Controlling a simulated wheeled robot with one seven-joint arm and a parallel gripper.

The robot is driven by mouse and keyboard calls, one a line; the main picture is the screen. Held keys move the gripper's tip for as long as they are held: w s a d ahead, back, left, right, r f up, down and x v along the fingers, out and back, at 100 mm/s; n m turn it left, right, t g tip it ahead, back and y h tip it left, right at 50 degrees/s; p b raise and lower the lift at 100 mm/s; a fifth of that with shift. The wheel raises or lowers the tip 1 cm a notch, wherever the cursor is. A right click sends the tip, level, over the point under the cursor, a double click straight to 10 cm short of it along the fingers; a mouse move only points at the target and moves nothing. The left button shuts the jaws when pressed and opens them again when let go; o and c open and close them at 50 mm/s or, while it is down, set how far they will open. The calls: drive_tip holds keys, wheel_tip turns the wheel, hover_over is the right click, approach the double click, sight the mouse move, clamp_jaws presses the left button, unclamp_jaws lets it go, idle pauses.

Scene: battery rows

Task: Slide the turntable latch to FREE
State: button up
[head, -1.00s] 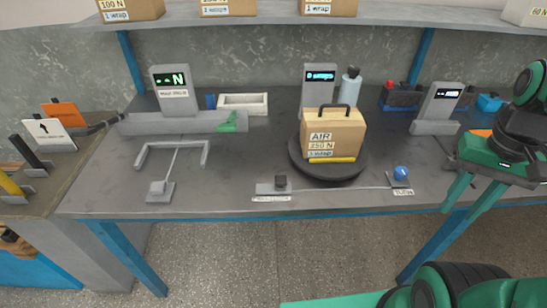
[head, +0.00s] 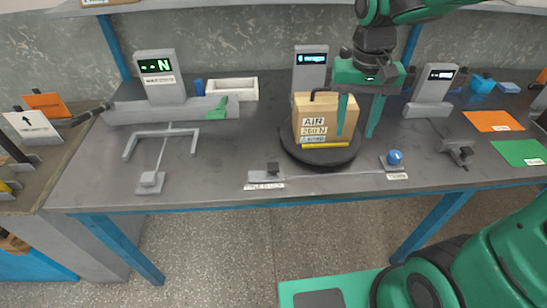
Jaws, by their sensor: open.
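The turntable (head: 292,154) is a dark round disc on the bench, and a cardboard box (head: 318,119) marked AIR with a dark handle stands on it. In front of it is a grey base with a dark block (head: 273,168), which looks like the latch; its label is too small to read. A thin rod (head: 335,176) runs right from it to a small base with a blue knob (head: 395,157). My gripper (head: 356,133) is open and points down. Its green fingers show in front of and beside the box's right side; I cannot tell whether they touch it. The gripper is behind the block and knob.
A grey display post (head: 309,75) stands behind the box, and another (head: 432,95) stands to the right. A grey bracket (head: 160,145) and a green-lit gauge (head: 160,78) are on the left. Orange (head: 493,121) and green (head: 519,153) mats lie at right. The bench front is mostly clear.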

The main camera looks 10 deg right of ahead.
drive_tip(key=n, duration=0.2)
hover_over(273, 165)
drive_tip(key=f, duration=0.2)
drive_tip(key=shift+y, duration=0.3)
wheel_tip(273, 165, down, 10)
drive_tip(key=shift+s+f, duration=0.1)
drive_tip(key=shift+f, duration=0.15)
drive_tip(key=shift+c, duration=0.6)
clamp_jaws()
